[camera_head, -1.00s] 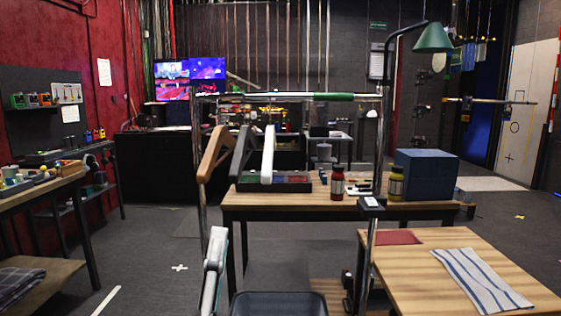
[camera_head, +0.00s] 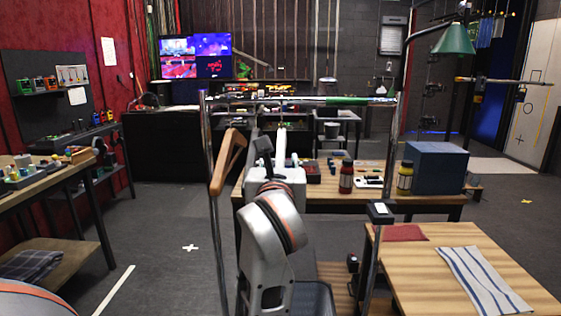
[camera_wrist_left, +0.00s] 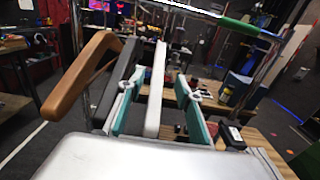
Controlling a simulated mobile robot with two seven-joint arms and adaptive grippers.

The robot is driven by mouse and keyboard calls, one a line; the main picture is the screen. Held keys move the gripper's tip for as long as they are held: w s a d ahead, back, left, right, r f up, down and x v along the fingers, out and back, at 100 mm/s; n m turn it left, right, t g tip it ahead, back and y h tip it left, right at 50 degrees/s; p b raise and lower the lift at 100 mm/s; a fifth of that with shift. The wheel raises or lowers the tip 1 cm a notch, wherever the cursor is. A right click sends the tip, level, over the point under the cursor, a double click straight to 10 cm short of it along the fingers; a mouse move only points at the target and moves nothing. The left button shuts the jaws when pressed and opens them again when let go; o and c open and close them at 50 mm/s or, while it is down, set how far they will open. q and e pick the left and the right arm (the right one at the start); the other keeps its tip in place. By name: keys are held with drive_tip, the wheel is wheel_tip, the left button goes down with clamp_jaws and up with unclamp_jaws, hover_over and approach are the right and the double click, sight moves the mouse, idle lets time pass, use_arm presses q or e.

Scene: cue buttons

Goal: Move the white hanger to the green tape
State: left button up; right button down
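The white hanger (camera_wrist_left: 155,90) hangs on a metal rail (camera_head: 300,101), to the right of a dark grey hanger (camera_wrist_left: 112,85) and a wooden hanger (camera_wrist_left: 82,75). In the head view only part of the white hanger (camera_head: 282,142) shows behind my left arm. The green tape (camera_head: 347,101) wraps the rail farther right; it also shows in the wrist view (camera_wrist_left: 240,26). My left gripper (camera_wrist_left: 161,78) is open, its teal fingers apart on either side of the white hanger, the left one close to the grey hanger. My right gripper is not in view.
The rail stands on metal posts (camera_head: 391,150). Behind it is a wooden table with a red-labelled jar (camera_head: 346,177), a yellow jar (camera_head: 405,178) and a blue box (camera_head: 436,167). A nearer table at right holds a striped cloth (camera_head: 482,280). The rail between hanger and tape looks clear.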

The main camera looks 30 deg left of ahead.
sight(279, 152)
use_arm(q)
drive_tip(key=shift+x, duration=3.55)
drive_tip(key=shift+a, duration=0.1)
clamp_jaws()
drive_tip(key=shift+s+a, duration=0.1)
drive_tip(key=shift+s, duration=0.05)
